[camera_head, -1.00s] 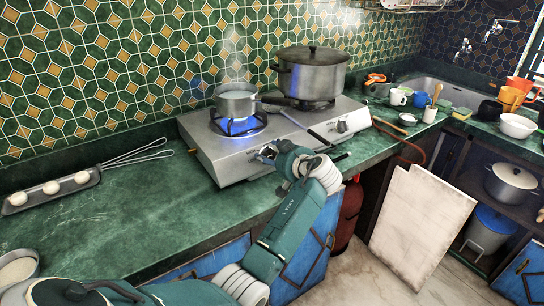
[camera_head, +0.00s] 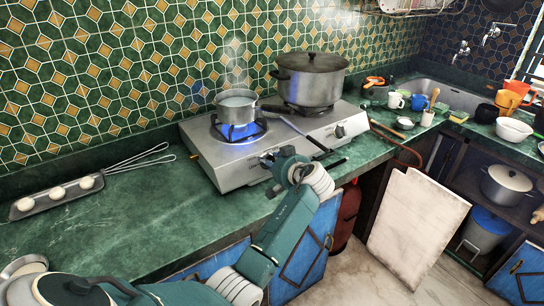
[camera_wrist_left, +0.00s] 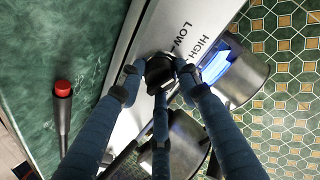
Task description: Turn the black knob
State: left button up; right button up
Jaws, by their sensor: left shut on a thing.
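The black knob (camera_wrist_left: 160,70) is on the steel front of the gas hotplate (camera_head: 220,176), beside the printed words LOW and HIGH in the left wrist view. My left gripper (camera_wrist_left: 160,78) is shut on it, with dark blue fingers on both sides. In the head view my left gripper (camera_head: 270,160) is at the hotplate's front below the left burner, and its wrist hides most of the knob. A blue flame (camera_head: 238,132) burns under a small steaming pot (camera_head: 237,105); the flame also shows in the left wrist view (camera_wrist_left: 215,66). My right gripper is not in view.
A large lidded pot (camera_head: 310,82) stands on the right burner, near a second knob (camera_head: 340,131). A long-handled utensil lies across the hotplate between the burners.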

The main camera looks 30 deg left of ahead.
pick_arm(q)
jog(key=m+p, duration=0.1)
jog(key=r+m+p, duration=0.1)
jog(key=m+p, duration=0.1)
jog(key=shift+w+a+r, duration=0.15)
jog(key=shift+a+r, duration=0.05)
jog(key=shift+r, duration=0.1)
jog(key=shift+f+m+h+p, duration=0.1)
jog(key=shift+m+h+p, duration=0.3)
jog(key=shift+m+p, duration=0.65)
jog(key=shift+w, duration=0.1)
jog(key=o, duration=1.1)
jog(key=shift+f, duration=0.3)
jog(key=shift+d+f, duration=0.1)
